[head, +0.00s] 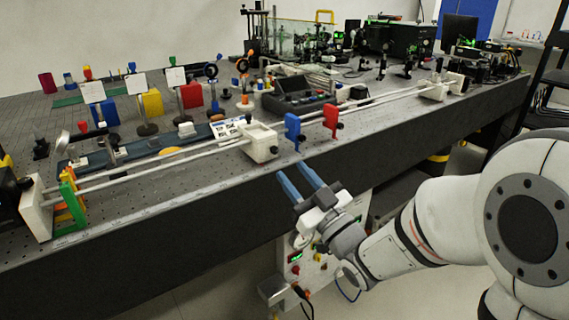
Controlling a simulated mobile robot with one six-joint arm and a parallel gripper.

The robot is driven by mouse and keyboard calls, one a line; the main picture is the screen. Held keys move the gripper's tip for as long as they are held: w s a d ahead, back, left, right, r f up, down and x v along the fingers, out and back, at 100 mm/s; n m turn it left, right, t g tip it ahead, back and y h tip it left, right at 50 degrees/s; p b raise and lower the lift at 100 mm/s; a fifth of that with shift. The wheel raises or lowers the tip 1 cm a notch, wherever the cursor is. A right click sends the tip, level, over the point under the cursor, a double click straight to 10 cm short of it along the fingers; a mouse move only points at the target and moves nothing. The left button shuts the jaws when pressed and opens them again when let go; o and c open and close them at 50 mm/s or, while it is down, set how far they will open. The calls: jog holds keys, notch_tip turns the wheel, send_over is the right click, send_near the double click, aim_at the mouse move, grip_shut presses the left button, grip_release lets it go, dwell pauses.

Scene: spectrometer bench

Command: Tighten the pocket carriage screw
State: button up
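A white block-shaped carriage with an open top (260,142) sits on the twin rails (195,156) near the bench's front edge. It looks like the pocket carriage. A small dark spot on its front face may be its screw (274,150), but it is too small to be sure. My gripper (291,169) has two blue fingers spread apart with nothing between them. It is in front of the bench edge, below and to the right of the white carriage, and apart from it.
A blue holder (292,128) and a red holder (331,118) stand on the rails right of the carriage. Green, orange and yellow holders (70,205) crowd the left rail end. The bench's front edge (130,212) lies between.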

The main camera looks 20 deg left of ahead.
aim_at(276, 151)
jog(key=x, duration=0.6)
jog(key=shift+d, duration=0.1)
jog(key=shift+c, duration=0.5)
grip_shut()
jog(key=shift+d, duration=0.2)
jog(key=shift+a+t, duration=0.1)
jog(key=shift+t, duration=0.2)
